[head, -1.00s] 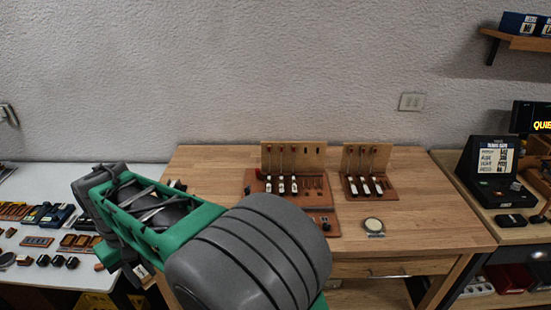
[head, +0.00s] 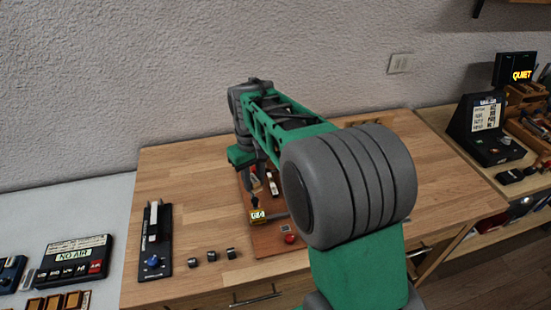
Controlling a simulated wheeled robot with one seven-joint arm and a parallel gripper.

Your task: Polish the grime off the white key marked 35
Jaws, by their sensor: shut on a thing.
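My gripper (head: 258,178) points down over the brown wooden board (head: 278,243) on the workbench. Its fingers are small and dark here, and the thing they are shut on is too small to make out. A white key-like piece (head: 273,185) shows on the board just right of the gripper. Another long white piece (head: 153,218) lies on a black stand (head: 165,245) with a blue knob at the left of the bench. No mark 35 or grime can be read on either. My arm hides the right part of the board.
A NO AIR box (head: 72,260) stands on the white table. The bench's back left is clear.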

